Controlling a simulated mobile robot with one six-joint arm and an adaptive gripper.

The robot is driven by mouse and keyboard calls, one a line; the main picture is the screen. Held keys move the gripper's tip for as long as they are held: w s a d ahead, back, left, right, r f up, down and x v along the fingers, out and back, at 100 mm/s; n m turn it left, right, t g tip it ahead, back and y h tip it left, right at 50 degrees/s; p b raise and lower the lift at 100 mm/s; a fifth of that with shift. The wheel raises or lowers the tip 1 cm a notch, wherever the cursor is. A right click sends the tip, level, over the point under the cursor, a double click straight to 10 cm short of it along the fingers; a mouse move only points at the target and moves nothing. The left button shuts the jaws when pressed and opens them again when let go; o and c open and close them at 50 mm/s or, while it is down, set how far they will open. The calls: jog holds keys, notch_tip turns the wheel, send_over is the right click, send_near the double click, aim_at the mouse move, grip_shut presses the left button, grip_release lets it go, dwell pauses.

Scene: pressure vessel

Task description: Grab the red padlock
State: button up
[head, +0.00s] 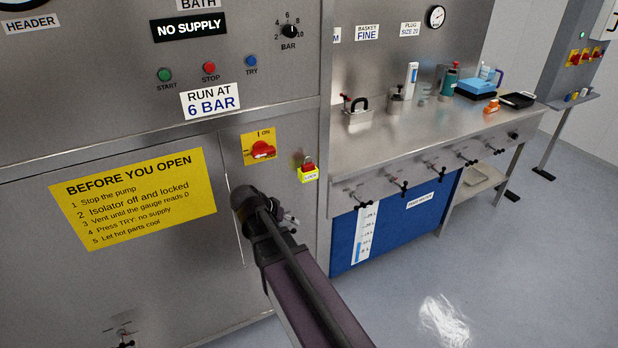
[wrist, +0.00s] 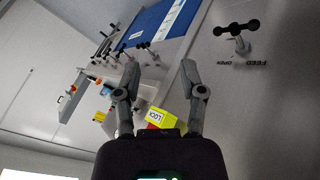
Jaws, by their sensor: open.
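The red padlock (head: 308,163) hangs on the grey cabinet front, with a yellow tag marked LOCK (head: 308,175) just below it. It sits right of the red isolator switch (head: 262,150) on its yellow plate. In the wrist view the yellow LOCK tag (wrist: 161,117) shows low between my fingers, with a bit of red (wrist: 152,127) beside it; my gripper body hides part of it. My gripper (wrist: 159,70) is open and empty, its two fingers spread. In the head view my gripper (head: 287,222) is below and left of the padlock, apart from it.
A yellow instruction sign (head: 135,198) is left on the cabinet. A steel bench (head: 430,120) to the right carries a pot, bottles and a blue box (head: 475,88). Several black-handled valves line its front above a blue panel (head: 395,225). The floor at right is clear.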

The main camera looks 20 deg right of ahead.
jog(key=w+r+m+t+h+b, duration=0.1)
jog(key=w+r+m+h+b, duration=0.2)
jog(key=w+m+h, duration=0.1)
jog(key=w+d+r+m+t+h+b, duration=0.1)
jog(key=w+r+m+t+h+b, duration=0.1)
jog(key=w, duration=0.7)
jog(key=r+m+h+b, duration=0.1)
jog(key=r+m+h, duration=0.1)
jog(key=h, duration=0.1)
jog(key=shift+w+d+m+h+b, duration=0.2)
jog(key=shift+m+h+b, duration=0.1)
jog(key=shift+h+b, duration=0.1)
jog(key=shift+d, duration=0.15)
send_near(309, 164)
jog(key=shift+r+x, duration=0.15)
jog(key=shift+x, duration=1.05)
jog(key=shift+r+x, duration=0.1)
jog(key=shift+x, duration=1.1)
jog(key=shift+x, duration=2.7)
jog(key=shift+w, duration=0.1)
